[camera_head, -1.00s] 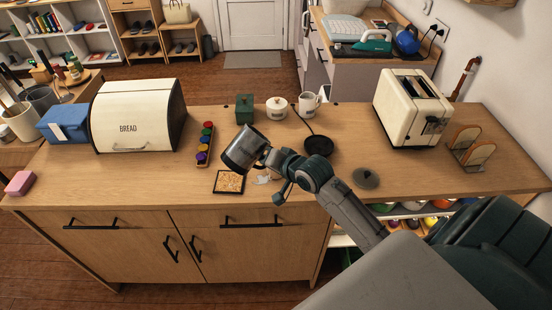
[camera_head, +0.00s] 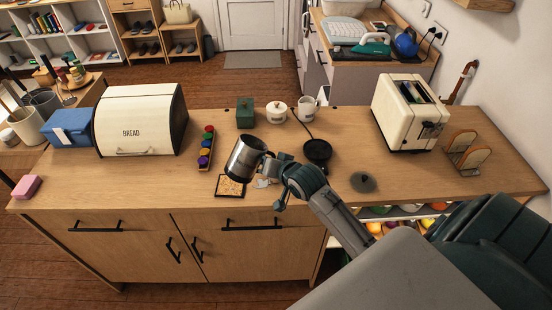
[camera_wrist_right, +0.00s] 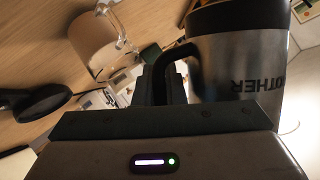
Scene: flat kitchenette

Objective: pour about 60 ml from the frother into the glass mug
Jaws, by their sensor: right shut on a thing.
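The frother (camera_head: 242,160) is a metal pitcher with a dark rim or opening, held above the front of the counter in the head view. It leans, with its upper end toward the right. My right gripper (camera_head: 270,165) is shut on its dark handle; the frother (camera_wrist_right: 240,75) fills the right of the wrist view, with upside-down lettering. A clear glass mug (camera_wrist_right: 95,45) with a handle shows in the wrist view, apart from the frother. In the head view, a small pale shape (camera_head: 263,183) below the gripper may be part of it. My left gripper is not in view.
A green box (camera_head: 245,112), white sugar pot (camera_head: 276,111), white mug (camera_head: 309,110) and black round base (camera_head: 317,151) are behind; a toaster (camera_head: 410,112) is right.

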